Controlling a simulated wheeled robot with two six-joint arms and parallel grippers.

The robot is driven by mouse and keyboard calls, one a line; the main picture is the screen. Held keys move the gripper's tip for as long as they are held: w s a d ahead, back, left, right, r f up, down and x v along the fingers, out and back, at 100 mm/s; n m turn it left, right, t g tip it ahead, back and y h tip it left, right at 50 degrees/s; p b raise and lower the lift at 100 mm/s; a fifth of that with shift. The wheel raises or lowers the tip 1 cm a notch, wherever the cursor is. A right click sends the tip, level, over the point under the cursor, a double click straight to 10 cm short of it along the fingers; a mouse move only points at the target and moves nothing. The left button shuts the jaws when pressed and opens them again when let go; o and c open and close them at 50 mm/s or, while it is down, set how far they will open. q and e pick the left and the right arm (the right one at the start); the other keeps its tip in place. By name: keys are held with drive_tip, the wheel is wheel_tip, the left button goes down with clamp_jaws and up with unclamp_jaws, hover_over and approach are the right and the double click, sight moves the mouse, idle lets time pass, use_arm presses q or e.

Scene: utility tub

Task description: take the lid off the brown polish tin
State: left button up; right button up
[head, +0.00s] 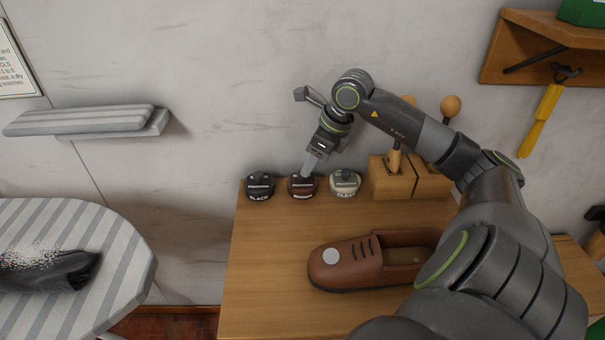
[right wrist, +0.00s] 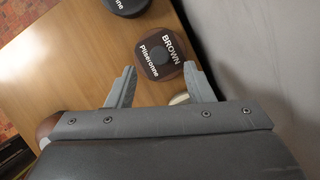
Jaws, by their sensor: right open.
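The brown polish tin (head: 302,186) stands on the wooden table between the black tin and the pale tin. My right gripper (head: 306,172) is above the brown tin, pointing down. In the right wrist view its two fingers (right wrist: 158,82) are spread apart, with the lid just beyond and partly between their tips. I cannot tell if a finger touches the lid. My left gripper is not in view.
A black tin (head: 260,187) stands left of the brown one, a pale tin (head: 345,182) right of it. Wooden blocks with knobbed handles (head: 391,180) stand farther right. A brown shoe (head: 345,262) lies in front. The table's left front (head: 265,270) is clear. The wall is close behind.

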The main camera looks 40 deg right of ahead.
sight(298, 185)
drive_tip(key=shift+x, duration=2.1)
drive_tip(key=shift+w+a+r, duration=0.1)
drive_tip(key=shift+w, duration=0.05)
clamp_jaws()
